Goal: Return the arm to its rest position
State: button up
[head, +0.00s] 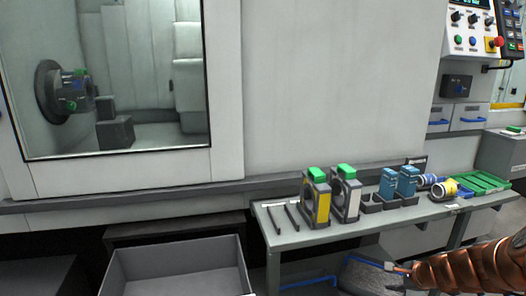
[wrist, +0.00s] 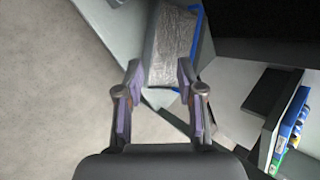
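My gripper (wrist: 159,68) shows in the wrist view with its two purple-grey fingers spread apart. Nothing is held between them. Beyond the fingertips, and apart from them as far as I can tell, is a grey surface with a blue edge (wrist: 196,40). A copper-coloured segmented body, which looks like part of my arm, enters the head view at the lower right, in front of the bench (head: 285,238). My fingers cannot be made out in the head view.
The bench holds yellow-and-grey and white-and-grey green-topped units (head: 317,200), blue blocks (head: 388,184) and green trays (head: 482,182). An open grey bin (head: 180,275) stands left of it. The machine window (head: 150,75) and control panel (head: 472,30) are behind. Bare floor (wrist: 50,90) lies left in the wrist view.

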jog(key=s+a+r+n+g+y+p, duration=0.3)
jog(key=a+r+n+p, duration=0.4)
jog(key=a+r, duration=0.8)
jog(key=s+a+r+n+g+p, duration=0.2)
jog(key=s+a+r+n+p, duration=0.3)
jog(key=s+a+r+p, duration=0.5)
jog(key=s+d+r+n+g+h+p, duration=0.1)
jog(key=s+r+p, duration=0.3)
jog(key=s, duration=0.5)
jog(key=s+d+r+n+g+h+p, duration=0.1)
jog(key=s+r+n+g+h+p, duration=0.1)
jog(key=s+r+n+p, duration=0.2)
jog(key=s+d+r+n+g+h+p, duration=0.1)
jog(key=s+r+n+h+p, duration=0.1)
jog(key=s+r, duration=0.7)
jog(key=s+n+p, duration=0.1)
jog(key=s+p, duration=0.1)
jog(key=s, duration=0.3)
jog(key=shift+s+g, duration=0.3)
